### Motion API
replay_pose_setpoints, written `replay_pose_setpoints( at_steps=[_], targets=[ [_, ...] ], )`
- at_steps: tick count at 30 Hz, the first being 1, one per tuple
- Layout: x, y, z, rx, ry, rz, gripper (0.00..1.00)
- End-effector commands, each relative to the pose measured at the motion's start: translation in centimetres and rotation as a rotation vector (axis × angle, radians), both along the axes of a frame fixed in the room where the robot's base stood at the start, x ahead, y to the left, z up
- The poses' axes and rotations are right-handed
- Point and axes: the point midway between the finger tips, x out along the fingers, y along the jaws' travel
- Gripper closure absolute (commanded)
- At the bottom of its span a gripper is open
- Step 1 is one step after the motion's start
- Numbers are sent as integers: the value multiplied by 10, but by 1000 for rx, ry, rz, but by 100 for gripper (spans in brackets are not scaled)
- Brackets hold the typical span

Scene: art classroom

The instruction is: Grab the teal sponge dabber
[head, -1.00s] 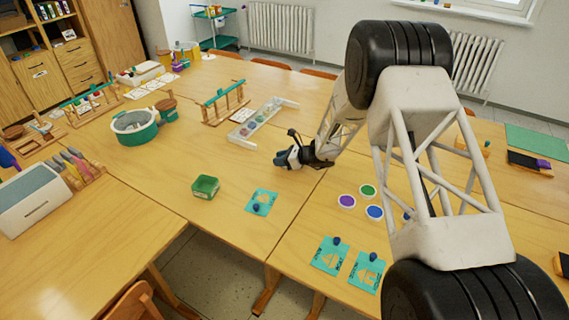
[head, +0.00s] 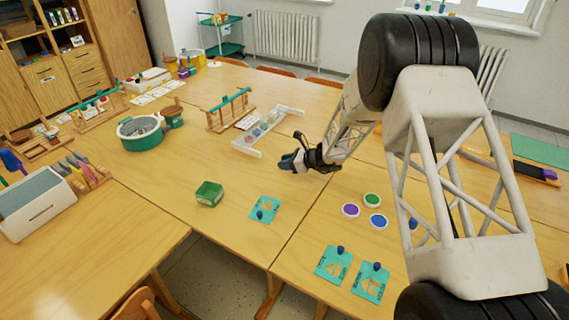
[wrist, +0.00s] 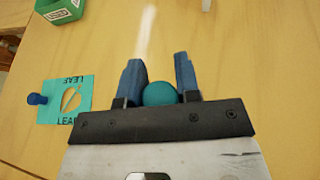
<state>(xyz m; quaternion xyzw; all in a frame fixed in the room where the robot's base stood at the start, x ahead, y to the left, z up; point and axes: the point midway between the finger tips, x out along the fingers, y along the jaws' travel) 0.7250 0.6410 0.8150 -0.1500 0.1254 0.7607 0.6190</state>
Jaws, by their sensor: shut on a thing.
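The teal sponge dabber (wrist: 160,93) shows in the wrist view as a round teal top between the two blue fingers. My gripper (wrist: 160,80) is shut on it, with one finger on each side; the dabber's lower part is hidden. In the head view my gripper (head: 290,162) is over the middle of the table, in front of the white tray, and the dabber cannot be made out there. Whether the dabber touches the table is not clear.
A green box (head: 209,194) and a teal leaf stencil (head: 265,209) with a dark blue knob lie nearby. Purple, green and blue paint pads (head: 376,221) sit to the right. A white tray (head: 247,148) with round items is behind my gripper. Bare tabletop surrounds it.

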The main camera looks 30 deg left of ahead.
Motion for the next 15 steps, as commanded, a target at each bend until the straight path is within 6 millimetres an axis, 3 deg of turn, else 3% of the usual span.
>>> replay_pose_setpoints(
  at_steps=[15],
  targets=[
    [-65,-58,9,0,1,-1,92]
  ],
)
